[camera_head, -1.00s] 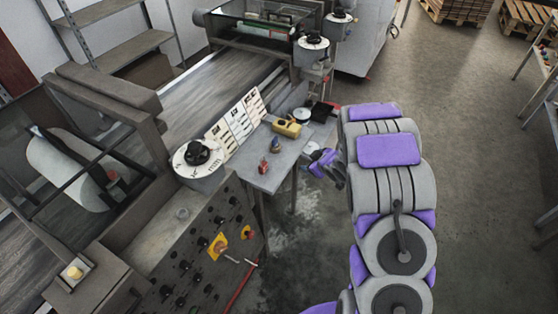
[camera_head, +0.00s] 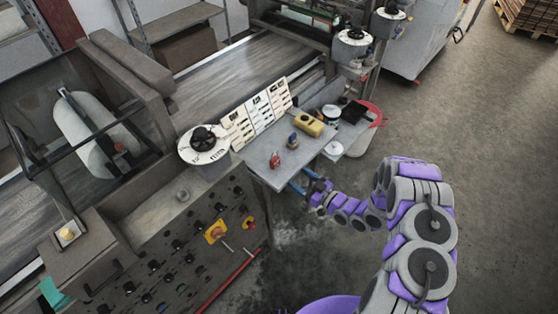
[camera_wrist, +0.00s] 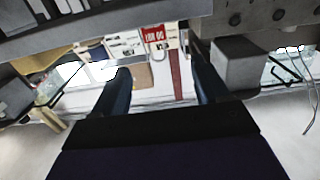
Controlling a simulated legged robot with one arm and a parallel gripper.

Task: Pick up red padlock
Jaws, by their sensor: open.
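The red padlock (camera_head: 275,160) stands on the small grey side table (camera_head: 262,170), near its left part. My gripper (camera_head: 297,178) is open and empty at the table's front right edge, to the right of the padlock and apart from it. Its two blue fingers point toward the table. In the wrist view my gripper (camera_wrist: 158,72) shows both fingers spread with nothing between them. I cannot make out the padlock in that view.
A small blue and orange object (camera_head: 293,141) and a yellow box (camera_head: 309,123) share the table. White label boards (camera_head: 256,117) stand along its back. A dial (camera_head: 203,145) sits to the left.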

